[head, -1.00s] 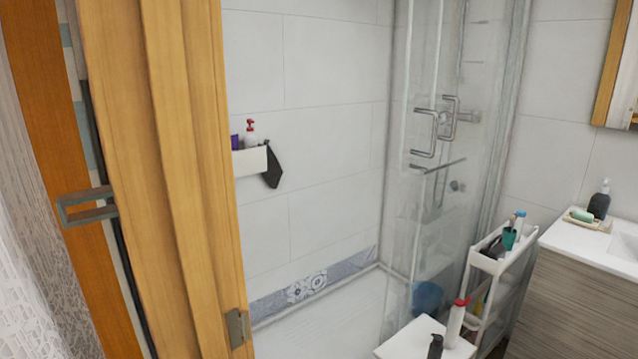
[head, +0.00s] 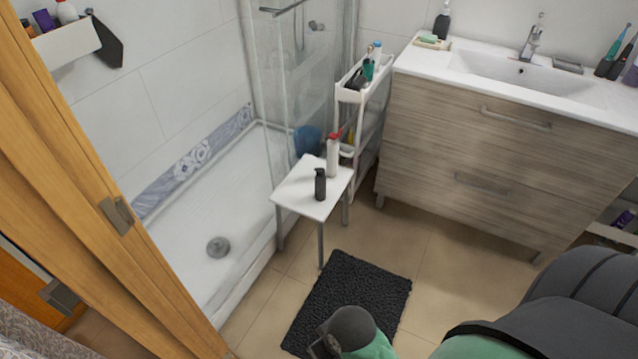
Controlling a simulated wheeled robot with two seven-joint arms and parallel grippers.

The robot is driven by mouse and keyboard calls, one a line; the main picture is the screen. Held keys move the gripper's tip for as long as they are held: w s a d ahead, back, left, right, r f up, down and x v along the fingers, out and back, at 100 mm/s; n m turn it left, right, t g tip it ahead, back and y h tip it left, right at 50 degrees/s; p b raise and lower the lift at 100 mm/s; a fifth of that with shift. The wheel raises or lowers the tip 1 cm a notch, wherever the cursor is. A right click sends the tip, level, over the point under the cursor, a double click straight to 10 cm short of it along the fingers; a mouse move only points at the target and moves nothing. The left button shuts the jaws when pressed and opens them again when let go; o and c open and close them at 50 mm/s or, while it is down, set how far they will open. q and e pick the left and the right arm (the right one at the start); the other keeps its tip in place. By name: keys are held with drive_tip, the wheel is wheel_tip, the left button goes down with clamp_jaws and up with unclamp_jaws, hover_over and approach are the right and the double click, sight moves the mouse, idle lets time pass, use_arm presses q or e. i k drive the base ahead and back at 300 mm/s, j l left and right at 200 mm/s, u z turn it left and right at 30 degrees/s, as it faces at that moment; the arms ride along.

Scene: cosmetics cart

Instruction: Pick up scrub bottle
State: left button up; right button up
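I cannot tell for sure which bottle is the scrub bottle. A white bottle with a red top (head: 333,157) stands upright on a small white stool (head: 291,195). A small black pump bottle (head: 320,184) stands upright in front of it on the same stool. More bottles (head: 376,54) stand in the top tray of the narrow white cart (head: 348,96). Part of my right arm shows at the bottom, with a dark end piece at the bottom edge, cut off by the frame; whether it is the gripper's fingers is unclear. My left gripper is out of view.
A wooden door frame (head: 85,200) fills the left side. The glass-sided shower tray (head: 185,265) lies left of the stool. A washbasin cabinet (head: 480,150) stands at right. A dark mat (head: 350,290) lies on open tiled floor (head: 425,250) before the stool.

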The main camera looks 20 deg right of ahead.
sight(320, 181)
drive_tip(key=i+l, duration=0.2)
drive_tip(key=l, duration=0.2)
drive_tip(key=i+l+u, duration=0.1)
drive_tip(key=l, duration=0.25)
drive_tip(key=i+l, duration=0.25)
drive_tip(key=l, duration=0.15)
drive_tip(key=l+u, duration=0.1)
drive_tip(key=l, duration=0.5)
drive_tip(key=l+u, duration=0.1)
drive_tip(key=l, duration=0.5)
drive_tip(key=l+u, duration=0.1)
drive_tip(key=l, duration=0.5)
drive_tip(key=l+u, duration=0.1)
drive_tip(key=l, duration=0.5)
drive_tip(key=k+l+u, duration=0.15)
drive_tip(key=l, duration=0.45)
drive_tip(key=k+l+u, duration=0.1)
drive_tip(key=l, duration=0.5)
